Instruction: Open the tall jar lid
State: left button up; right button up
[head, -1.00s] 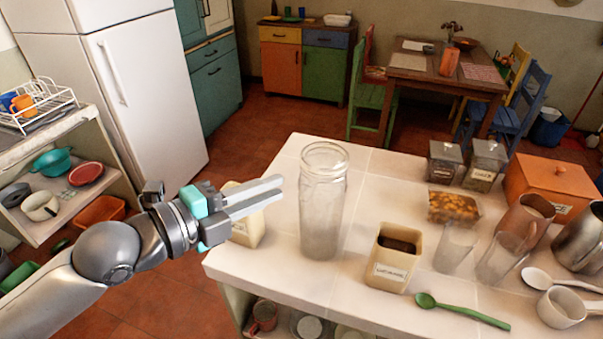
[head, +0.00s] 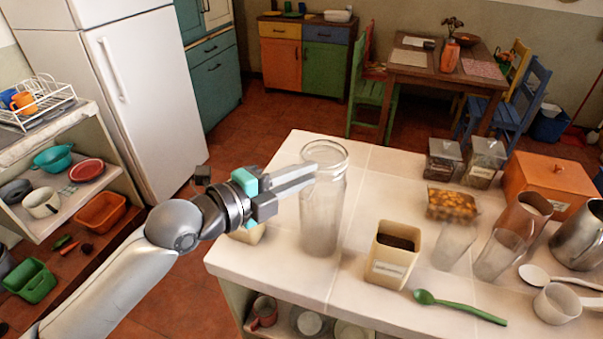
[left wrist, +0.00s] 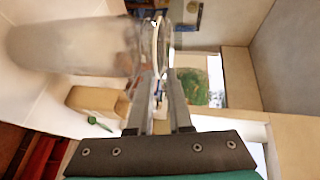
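The tall clear jar (head: 322,215) stands upright near the left edge of the white tiled counter, with its round glass rim and lid area (head: 326,152) at the top. The lid is hard to tell apart from the glass. My left gripper (head: 312,176) is at the upper left of the jar, its fingers pointing right and overlapping the jar's neck in the head view. In the left wrist view the jar (left wrist: 75,45) lies sideways in the picture, its rim just beyond my fingertips (left wrist: 158,74). The fingers are apart with a gap between them. Contact cannot be told. My right gripper is out of view.
On the counter (head: 265,262), a cream canister (head: 393,255) stands right of the jar, and another is partly behind my gripper.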

pick_arm(q)
grip_shut()
dwell(1.3)
